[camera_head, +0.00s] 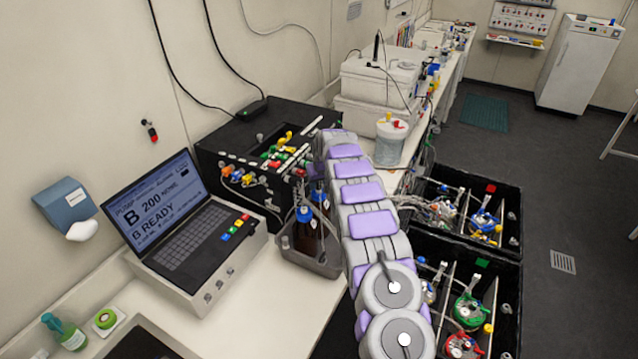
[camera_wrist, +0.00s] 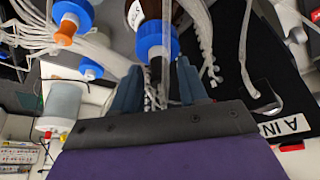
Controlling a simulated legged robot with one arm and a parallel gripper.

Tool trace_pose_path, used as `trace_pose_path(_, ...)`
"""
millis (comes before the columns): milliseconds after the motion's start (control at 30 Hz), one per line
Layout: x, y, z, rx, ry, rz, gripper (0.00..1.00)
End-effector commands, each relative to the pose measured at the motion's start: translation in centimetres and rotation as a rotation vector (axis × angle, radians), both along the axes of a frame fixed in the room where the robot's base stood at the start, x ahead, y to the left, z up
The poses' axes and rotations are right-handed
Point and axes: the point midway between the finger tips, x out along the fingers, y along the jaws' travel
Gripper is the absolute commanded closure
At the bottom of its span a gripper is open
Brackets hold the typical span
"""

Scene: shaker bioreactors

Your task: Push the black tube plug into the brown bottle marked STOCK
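In the head view, brown bottles with blue caps (camera_head: 305,214) stand in a grey tray (camera_head: 316,266), partly behind my arm. In the wrist view, a brown bottle (camera_wrist: 135,8) with a white label shows at the top edge, with a blue cap (camera_wrist: 157,38) in front. I cannot read STOCK on it. My gripper (camera_wrist: 160,80) has two dark blue fingers apart, below that cap. My arm hides the gripper in the head view.
A black pump box (camera_head: 225,150) with coloured fittings stands behind the tray. A laptop-like console (camera_head: 185,235) is to its left. Black bins (camera_head: 450,245) with vessels lie to the right. A second blue cap with an orange tip (camera_wrist: 68,22) and loose tubes crowd the gripper.

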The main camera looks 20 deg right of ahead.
Motion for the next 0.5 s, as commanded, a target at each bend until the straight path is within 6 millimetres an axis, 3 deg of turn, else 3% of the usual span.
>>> trace_pose_path(100,0.0,0.0,0.0,0.000,0.000,0.000,0.48)
trace_pose_path(500,-0.3,0.0,1.0,-0.001,-0.002,0.000,0.48)
